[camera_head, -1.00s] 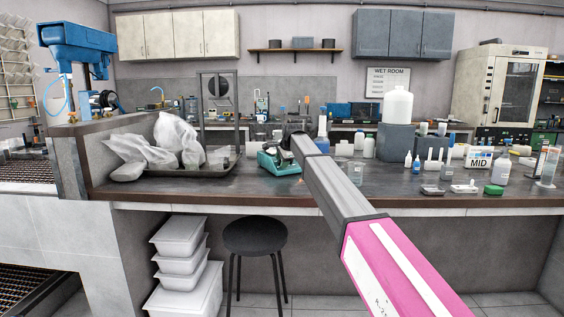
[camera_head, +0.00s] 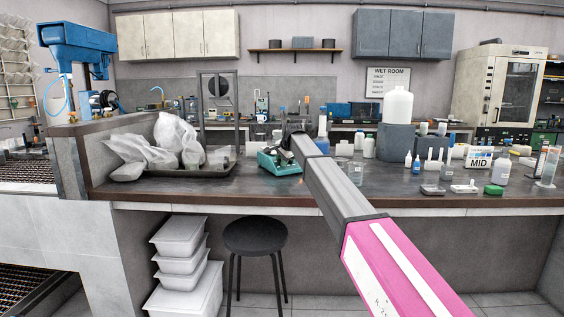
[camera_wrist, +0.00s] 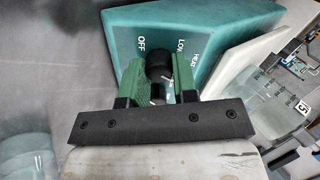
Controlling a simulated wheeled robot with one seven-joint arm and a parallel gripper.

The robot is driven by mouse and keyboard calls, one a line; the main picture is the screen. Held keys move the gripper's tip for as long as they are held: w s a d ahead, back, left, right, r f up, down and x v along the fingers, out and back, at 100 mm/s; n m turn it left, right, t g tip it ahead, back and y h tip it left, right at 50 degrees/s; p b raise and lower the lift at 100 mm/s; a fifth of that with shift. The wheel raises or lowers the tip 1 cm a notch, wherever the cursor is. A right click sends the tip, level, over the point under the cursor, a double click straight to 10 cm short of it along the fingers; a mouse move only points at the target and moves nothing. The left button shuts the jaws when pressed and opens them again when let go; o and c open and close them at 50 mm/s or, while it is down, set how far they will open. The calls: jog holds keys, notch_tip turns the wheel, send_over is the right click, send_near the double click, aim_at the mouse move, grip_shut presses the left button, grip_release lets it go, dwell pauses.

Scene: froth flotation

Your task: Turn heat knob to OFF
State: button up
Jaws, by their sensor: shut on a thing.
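The teal heater unit (camera_head: 279,164) stands on the dark bench in the head view, with the end of my arm over it. It fills the top of the wrist view (camera_wrist: 185,30), where its sloped face shows the printed words OFF, LOW and HEAT. The black heat knob (camera_wrist: 161,64) sits on that face beside these words. My gripper (camera_wrist: 159,68) has its green fingers on both sides of the knob, shut on it. The fingers hide part of the knob, and I cannot tell exactly where it points.
A dark tray (camera_head: 187,170) with plastic-wrapped items lies left of the heater. A glass beaker (camera_head: 356,172) stands to its right, and a white jug (camera_head: 397,107) on a grey block is farther right. A black stool (camera_head: 255,236) stands in front of the bench.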

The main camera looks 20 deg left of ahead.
jog(key=n, duration=0.4)
jog(key=shift+n, duration=0.3)
jog(key=n, duration=0.3)
jog(key=shift+a+n, duration=0.1)
jog(key=shift+n, duration=0.3)
jog(key=n, duration=0.8)
jog(key=shift+s, duration=0.1)
jog(key=n, duration=0.4)
jog(key=shift+a+n, duration=0.1)
jog(key=shift+n, duration=0.2)
jog(key=n, duration=0.3)
jog(key=shift+n, duration=0.4)
jog(key=n, duration=0.4)
jog(key=shift+s, duration=0.1)
jog(key=shift+n, duration=2)
